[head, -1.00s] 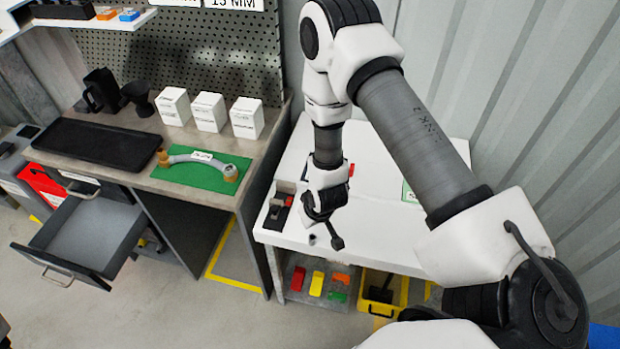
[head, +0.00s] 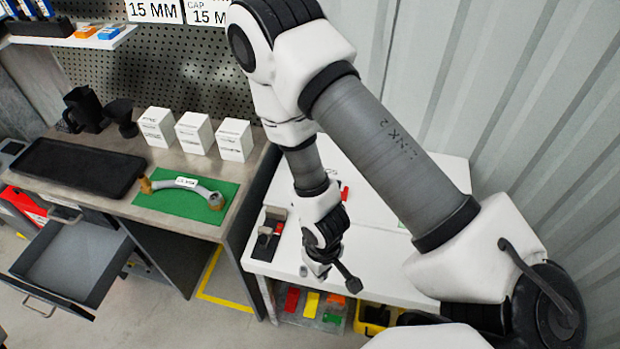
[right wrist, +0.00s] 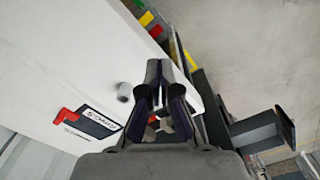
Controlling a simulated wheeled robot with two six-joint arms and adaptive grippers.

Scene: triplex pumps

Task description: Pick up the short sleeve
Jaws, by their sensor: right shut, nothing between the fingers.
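A small grey cylinder that looks like the short sleeve (right wrist: 125,92) stands on the white table in the right wrist view, left of my right gripper (right wrist: 165,68). The head view also shows this small grey piece (head: 303,271) near the front edge of the table. My right gripper (head: 321,270) is beside it in that view, close to its right. The right gripper's fingers are together with nothing between them, apart from the sleeve. My left gripper is not in view.
The white table (head: 405,262) has a dark label plate with a red piece (right wrist: 66,115). Colored bins (head: 312,303) are below its front edge. On the left, a workbench (head: 215,168) holds white boxes (head: 194,133), a green mat (head: 225,190) with a grey pipe and a black tray.

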